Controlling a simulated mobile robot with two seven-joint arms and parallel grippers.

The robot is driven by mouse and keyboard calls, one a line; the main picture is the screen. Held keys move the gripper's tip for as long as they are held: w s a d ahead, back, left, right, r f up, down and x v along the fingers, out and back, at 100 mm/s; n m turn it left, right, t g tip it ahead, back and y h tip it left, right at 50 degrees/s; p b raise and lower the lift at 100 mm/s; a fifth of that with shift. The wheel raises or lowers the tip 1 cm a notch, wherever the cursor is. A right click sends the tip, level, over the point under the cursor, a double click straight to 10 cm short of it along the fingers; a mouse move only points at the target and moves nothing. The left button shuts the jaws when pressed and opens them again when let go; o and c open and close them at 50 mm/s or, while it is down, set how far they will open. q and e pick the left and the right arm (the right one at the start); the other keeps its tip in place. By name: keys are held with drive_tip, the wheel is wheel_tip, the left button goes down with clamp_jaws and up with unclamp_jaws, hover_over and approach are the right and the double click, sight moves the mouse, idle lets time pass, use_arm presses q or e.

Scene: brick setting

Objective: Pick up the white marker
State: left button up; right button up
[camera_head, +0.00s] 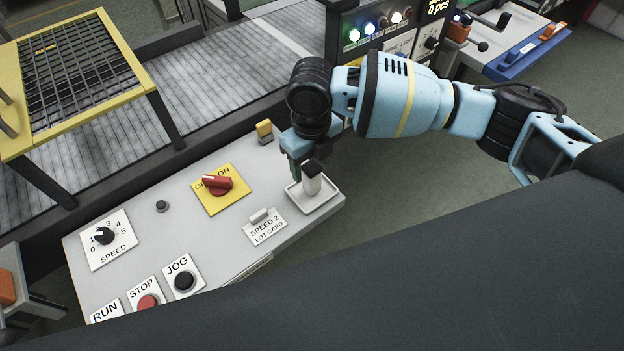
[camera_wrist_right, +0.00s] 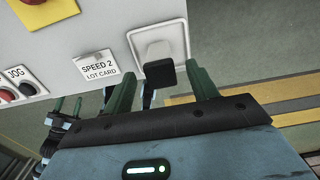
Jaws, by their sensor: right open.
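The white marker (camera_head: 312,186) has a blocky white body and a dark cap. It stands upright in a small white tray (camera_head: 327,201) at the right end of the grey control panel. In the right wrist view, the white body (camera_wrist_right: 157,48) and black cap (camera_wrist_right: 160,73) show between the two green fingers (camera_wrist_right: 160,80), with gaps on both sides. The gripper is open and empty. My left gripper does not show in the head view.
The panel (camera_head: 130,200) carries a red switch (camera_head: 217,184) on a yellow plate, a speed knob (camera_head: 104,236), a lot card (camera_head: 264,229) and push buttons (camera_head: 184,281).

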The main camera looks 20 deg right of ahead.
wheel_tip(320, 180, down, 4)
drive_tip(key=shift+f, duration=0.15)
drive_tip(key=c, duration=1.1)
drive_tip(key=shift+o, duration=0.2)
drive_tip(key=shift+r, duration=0.5)
drive_tip(key=r, duration=0.2)
drive_tip(key=shift+s+a+r, duration=0.3)
drive_tip(key=shift+s, duration=0.05)
drive_tip(key=s+a+r, duration=0.1)
drive_tip(key=s+a, duration=0.9)
drive_tip(key=s, duration=0.1)
drive_tip(key=shift+r, duration=0.2)
